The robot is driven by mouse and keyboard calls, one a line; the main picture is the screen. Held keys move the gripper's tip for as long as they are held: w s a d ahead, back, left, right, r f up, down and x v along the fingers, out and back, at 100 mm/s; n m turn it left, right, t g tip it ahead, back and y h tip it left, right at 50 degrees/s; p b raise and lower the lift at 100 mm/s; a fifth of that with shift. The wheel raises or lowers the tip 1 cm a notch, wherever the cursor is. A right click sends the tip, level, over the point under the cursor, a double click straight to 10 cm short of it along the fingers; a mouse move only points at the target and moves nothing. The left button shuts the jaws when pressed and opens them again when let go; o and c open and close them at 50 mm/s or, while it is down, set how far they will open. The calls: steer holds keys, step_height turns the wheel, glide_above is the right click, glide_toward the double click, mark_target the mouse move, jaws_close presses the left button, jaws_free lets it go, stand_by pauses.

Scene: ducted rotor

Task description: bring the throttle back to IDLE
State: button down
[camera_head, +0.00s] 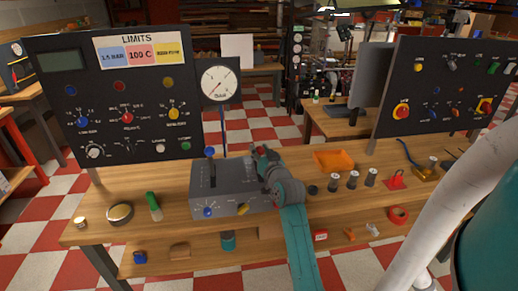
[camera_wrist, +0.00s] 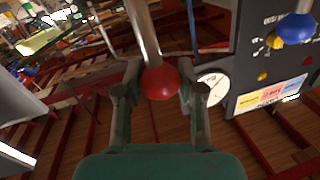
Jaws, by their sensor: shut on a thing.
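The grey control box (camera_head: 235,192) stands on the wooden bench, with upright levers on its top. A lever with a red ball knob (camera_wrist: 160,82) stands between my fingers in the wrist view, and its metal rod runs up out of the picture. My gripper (camera_wrist: 160,88) is shut on this red knob. In the head view my gripper (camera_head: 262,158) is over the right part of the box and hides most of that lever. A blue-knobbed lever (camera_head: 209,151) stands to the left; its blue ball also shows in the wrist view (camera_wrist: 293,28). I cannot read any IDLE mark.
A black panel with dials (camera_head: 110,95) and a round gauge (camera_head: 220,82) stand behind the box. An orange tray (camera_head: 334,160) and several small metal cylinders lie to the right. A green-capped item (camera_head: 153,205) and a round tin (camera_head: 120,213) lie to the left.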

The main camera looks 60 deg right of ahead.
steer(key=s+a, duration=0.1)
steer(key=s+a+f, duration=0.1)
steer(key=a, duration=0.1)
steer(key=s+a+f, duration=0.1)
steer(key=s+a, duration=0.1)
steer(key=shift+s, duration=0.1)
steer(key=shift+s+a+f, duration=0.4)
steer(key=shift+s+a, duration=0.05)
steer(key=shift+a, duration=0.1)
steer(key=c, duration=0.7)
jaws_free()
steer(key=shift+s, duration=0.1)
steer(key=v, duration=1.2)
steer(key=shift+a, duration=0.1)
